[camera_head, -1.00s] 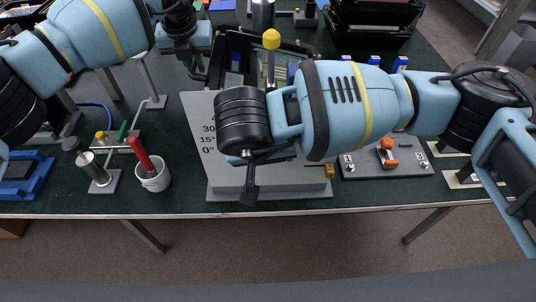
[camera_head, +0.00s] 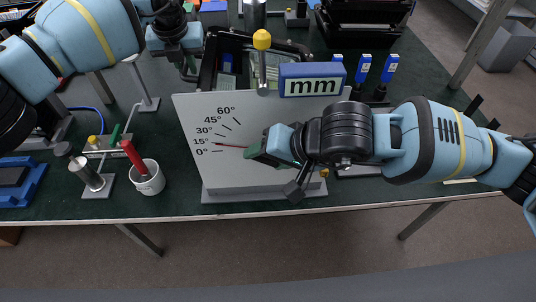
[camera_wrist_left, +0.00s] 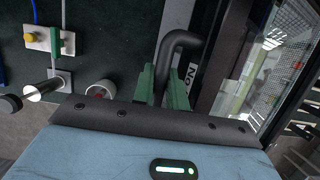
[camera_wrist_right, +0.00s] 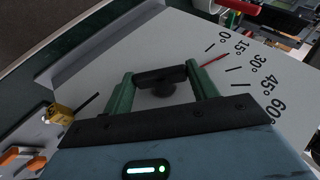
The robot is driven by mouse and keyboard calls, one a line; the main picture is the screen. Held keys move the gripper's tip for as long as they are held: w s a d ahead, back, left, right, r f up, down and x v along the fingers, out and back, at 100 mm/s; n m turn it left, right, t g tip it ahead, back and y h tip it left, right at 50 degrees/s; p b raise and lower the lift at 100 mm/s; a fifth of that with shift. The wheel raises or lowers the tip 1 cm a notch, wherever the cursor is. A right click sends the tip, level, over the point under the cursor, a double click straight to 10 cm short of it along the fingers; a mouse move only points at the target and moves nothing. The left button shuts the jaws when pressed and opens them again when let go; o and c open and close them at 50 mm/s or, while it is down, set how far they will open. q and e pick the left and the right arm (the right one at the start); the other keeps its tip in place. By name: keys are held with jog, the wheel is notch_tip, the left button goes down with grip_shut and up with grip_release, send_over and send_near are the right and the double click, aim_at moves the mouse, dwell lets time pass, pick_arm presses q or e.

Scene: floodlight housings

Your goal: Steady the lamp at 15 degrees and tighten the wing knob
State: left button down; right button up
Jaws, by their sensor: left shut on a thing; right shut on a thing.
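The lamp (camera_head: 208,75), a black floodlight housing with a glass front, stands behind a light grey angle board (camera_head: 200,110). My left gripper (camera_head: 190,72) is shut on its black bent handle, seen in the left wrist view (camera_wrist_left: 172,58). The board carries marks from 0° to 60°, and a red pointer (camera_head: 229,145) lies at about the 15° mark; it also shows in the right wrist view (camera_wrist_right: 214,60). My right gripper (camera_head: 257,151) is at the front of the board, shut on the black wing knob (camera_wrist_right: 160,76). The knob is hidden in the head view.
A blue "mm" block (camera_head: 312,80) and a yellow-topped post (camera_head: 262,42) stand behind the board. A white cup (camera_head: 148,178) with a red-handled tool and a small rack (camera_head: 108,146) stand to the left. My right forearm covers the table right of the board.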

jog(key=shift+d+y, duration=0.1)
jog(key=shift+y, duration=0.3)
jog(key=o, duration=1)
jog(key=v, duration=1.2)
